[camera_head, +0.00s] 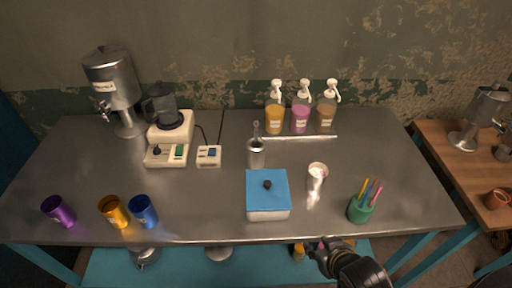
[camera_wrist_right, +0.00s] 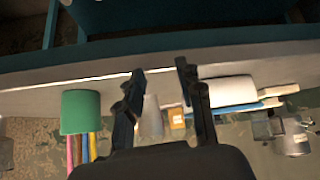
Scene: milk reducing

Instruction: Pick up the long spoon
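A thin spoon-like utensil (camera_head: 256,129) stands upright in a small metal cup (camera_head: 256,154) near the middle of the steel table; its lower part is hidden in the cup. I cannot tell for sure that it is the long spoon. My right gripper (camera_head: 318,250) is low at the table's front edge, well apart from the cup and nearer to me. In the right wrist view my right gripper (camera_wrist_right: 160,72) has its two fingers spread with nothing held between them. My left gripper is not in view.
A blue-lidded box (camera_head: 267,208), a pale cup (camera_head: 317,172) and a green holder of coloured sticks (camera_head: 360,210) stand near the front. Pump bottles (camera_head: 300,118) stand behind a thin pale strip (camera_head: 298,138). Coloured cups (camera_head: 115,212) and a blender (camera_head: 172,125) are left.

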